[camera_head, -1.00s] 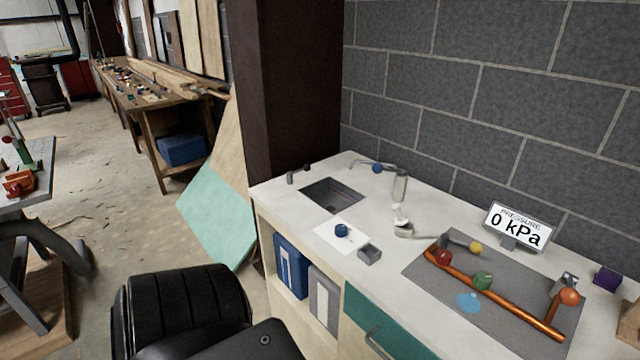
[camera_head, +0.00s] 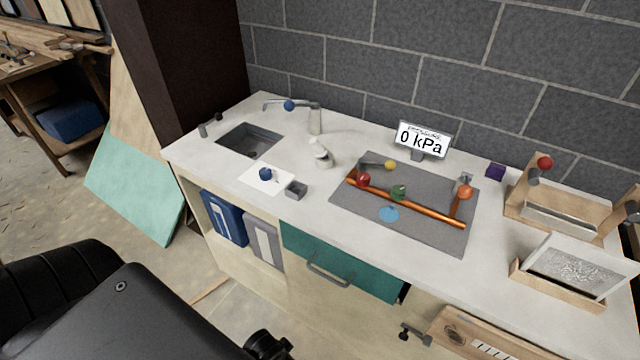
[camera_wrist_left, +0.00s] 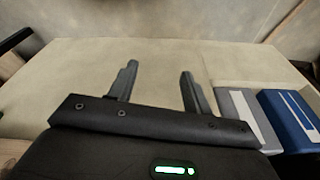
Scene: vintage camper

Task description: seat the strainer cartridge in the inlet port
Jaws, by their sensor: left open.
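A small blue-topped piece (camera_head: 265,174), possibly the strainer cartridge, sits on a white sheet (camera_head: 253,185) on the counter. A copper pipe run (camera_head: 430,211) with red, green, yellow and orange knobs lies on a grey mat (camera_head: 447,238). I cannot tell which opening is the inlet port. My left gripper (camera_wrist_left: 157,84) is open and empty in the left wrist view, facing the pale cabinet front. My left arm shows black at the lower left of the head view; its fingertips are hidden there. My right gripper is not in view.
A small grey box (camera_head: 296,190) stands beside the white sheet. A sink (camera_head: 249,140) with a faucet is behind it. A pressure display (camera_head: 423,140) reads 0 kPa. Wooden holders (camera_head: 560,205) crowd the right end. A teal drawer (camera_head: 338,264) and blue binder (camera_head: 224,218) are below.

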